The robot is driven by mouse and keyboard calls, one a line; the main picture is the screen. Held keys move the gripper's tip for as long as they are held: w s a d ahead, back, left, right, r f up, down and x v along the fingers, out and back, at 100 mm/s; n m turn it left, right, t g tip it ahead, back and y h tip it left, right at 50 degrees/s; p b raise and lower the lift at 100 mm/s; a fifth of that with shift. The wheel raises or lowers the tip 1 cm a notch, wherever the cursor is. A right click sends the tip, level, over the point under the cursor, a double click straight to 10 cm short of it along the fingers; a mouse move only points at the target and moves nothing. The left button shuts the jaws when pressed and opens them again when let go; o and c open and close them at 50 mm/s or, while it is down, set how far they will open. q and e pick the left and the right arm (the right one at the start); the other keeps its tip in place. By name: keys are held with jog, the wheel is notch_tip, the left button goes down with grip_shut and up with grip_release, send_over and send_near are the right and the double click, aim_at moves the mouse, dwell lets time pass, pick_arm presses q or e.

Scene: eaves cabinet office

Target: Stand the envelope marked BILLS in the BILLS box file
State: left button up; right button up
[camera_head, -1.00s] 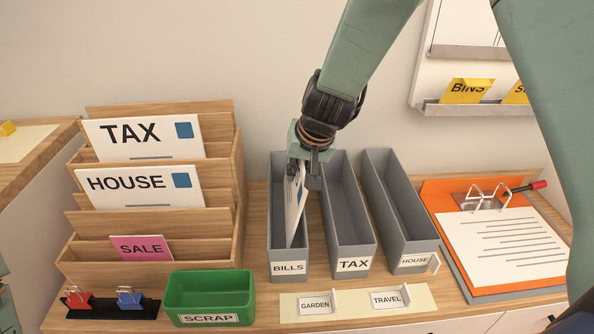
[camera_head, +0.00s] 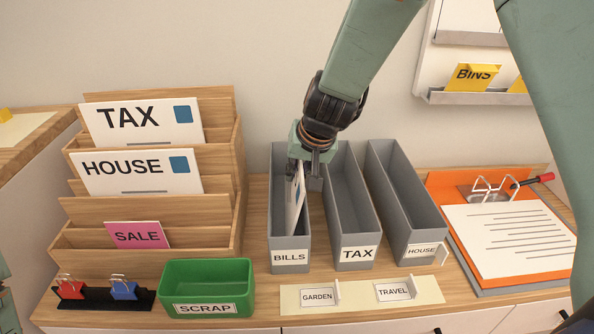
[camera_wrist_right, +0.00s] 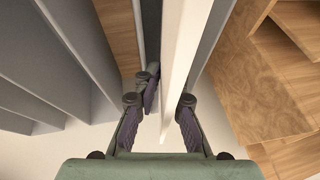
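The BILLS box file (camera_head: 290,257) is the leftmost of three grey box files on the wooden counter. A white envelope (camera_head: 295,205) stands inside it, steep and slightly tilted, seen nearly edge-on. Its marking cannot be read. My right gripper (camera_head: 303,180) reaches down into the file's back part, around the envelope. In the right wrist view the envelope (camera_wrist_right: 182,60) runs between the spread fingers (camera_wrist_right: 160,118). A gap shows between it and the left-hand fingers; it is close to the right-hand one.
A wooden sorter (camera_head: 150,255) with TAX, HOUSE and SALE pieces is on the left. A green SCRAP tray (camera_head: 207,308), label strip (camera_head: 357,297) and clipboard (camera_head: 510,240) are nearby.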

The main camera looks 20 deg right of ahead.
jog(key=shift+o, duration=1.2)
jog(key=shift+s+d+f, duration=0.1)
jog(key=shift+s+f, duration=0.2)
jog(key=shift+f, duration=0.35)
jog(key=shift+w+r, duration=0.1)
jog(key=shift+r, duration=0.1)
jog(key=shift+o, duration=0.6)
jog(key=o, duration=0.3)
jog(key=shift+w, duration=0.2)
jog(key=shift+s+r, duration=0.1)
jog(key=shift+p+v, duration=1.3)
jog(key=shift+v, duration=1.15)
jog(key=shift+s+r, duration=0.25)
jog(key=shift+r, duration=0.25)
